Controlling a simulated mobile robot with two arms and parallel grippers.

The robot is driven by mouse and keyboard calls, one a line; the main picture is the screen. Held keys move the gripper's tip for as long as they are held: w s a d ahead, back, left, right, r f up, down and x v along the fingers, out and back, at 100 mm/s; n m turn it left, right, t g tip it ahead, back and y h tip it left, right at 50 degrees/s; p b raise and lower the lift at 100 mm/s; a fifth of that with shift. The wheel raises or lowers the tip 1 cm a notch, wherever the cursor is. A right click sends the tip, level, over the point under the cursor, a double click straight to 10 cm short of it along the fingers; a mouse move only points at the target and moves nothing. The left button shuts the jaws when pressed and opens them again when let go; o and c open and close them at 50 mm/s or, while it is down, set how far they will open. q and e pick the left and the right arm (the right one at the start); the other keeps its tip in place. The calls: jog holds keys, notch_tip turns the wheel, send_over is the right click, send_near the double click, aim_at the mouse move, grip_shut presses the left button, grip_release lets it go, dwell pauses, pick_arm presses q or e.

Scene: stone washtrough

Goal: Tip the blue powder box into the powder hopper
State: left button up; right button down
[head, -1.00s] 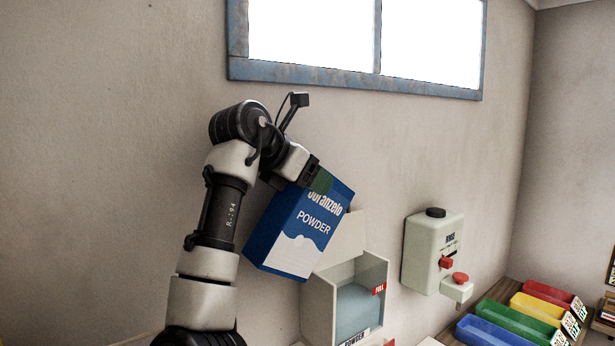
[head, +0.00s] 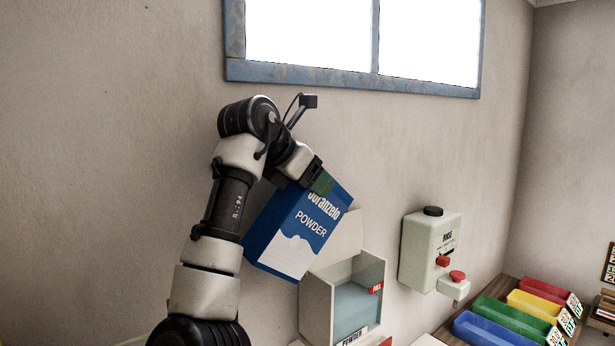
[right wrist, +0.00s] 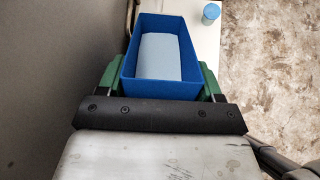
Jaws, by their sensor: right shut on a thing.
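The blue powder box (head: 300,232), printed "POWDER", is tilted in the head view, in the air at the upper left of the hopper. My right gripper (head: 322,183) is shut on it; the green fingers press its two sides. In the right wrist view the box (right wrist: 160,90) is open at one end, with pale blue powder inside between the fingers (right wrist: 158,78). The powder hopper (head: 318,312) is a pale wall-side bin labelled "POWDER", with pale blue inside and a red "FULL" tag (head: 376,288). The box overlaps its upper left edge; I cannot tell if they touch.
A pale rinse dispenser (head: 430,250) with red knobs hangs on the wall right of the hopper. Blue (head: 490,332), green (head: 510,317), yellow and red trays stand at lower right. A small cyan container (right wrist: 211,13) shows in the wrist view. A window is above.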

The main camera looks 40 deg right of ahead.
jog(key=shift+d, duration=0.15)
dwell(0.6)
jog(key=shift+s+d+f+y, duration=0.1)
jog(key=shift+d+f+y, duration=0.1)
jog(key=shift+y, duration=0.3)
jog(key=shift+d+f+y, duration=0.1)
jog(key=shift+d+y, duration=0.1)
jog(key=shift+y, duration=0.1)
dwell(0.4)
jog(key=shift+s+d+f+y, duration=0.1)
jog(key=shift+d+f+y, duration=0.1)
jog(key=shift+y, duration=0.1)
jog(key=shift+d+f+t, duration=0.1)
jog(key=shift+d+t, duration=0.1)
jog(key=shift+t, duration=0.1)
dwell(0.5)
jog(key=shift+s+d+f+y, duration=0.15)
jog(key=shift+d+f+y, duration=0.15)
jog(key=shift+y, duration=0.2)
jog(key=shift+f+y, duration=0.1)
jog(key=shift+y, duration=0.2)
dwell(0.4)
jog(key=shift+s+d+f+m+y, duration=0.1)
jog(key=shift+d+f+m+y, duration=0.2)
jog(key=shift+d+f+y, duration=0.1)
jog(key=shift+f, duration=0.1)
dwell(1.1)
